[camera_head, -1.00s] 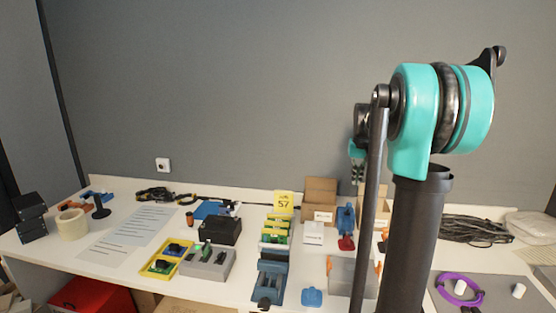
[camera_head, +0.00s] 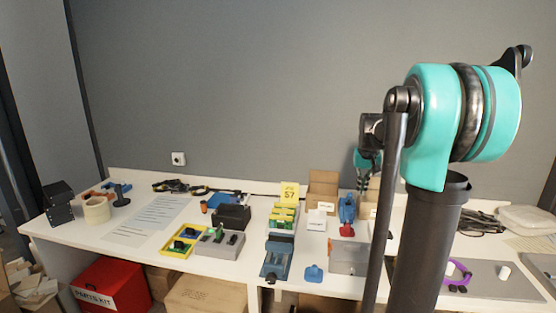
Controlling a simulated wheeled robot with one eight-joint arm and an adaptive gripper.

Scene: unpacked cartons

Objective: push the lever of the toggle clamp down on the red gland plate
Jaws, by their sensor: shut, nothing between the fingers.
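My gripper (camera_head: 362,186) shows small and dark below a teal joint, partly hidden behind my arm's dark rod. It is shut and empty, seen above and right of the red piece. I cannot tell its exact height over the table.
Near the red piece are an open cardboard box (camera_head: 322,190), a white card (camera_head: 317,221), a grey box (camera_head: 348,257) and a blue vise (camera_head: 276,259). A yellow tray (camera_head: 184,245) and a paper sheet (camera_head: 148,222) lie left. A red parts box (camera_head: 108,285) sits below.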

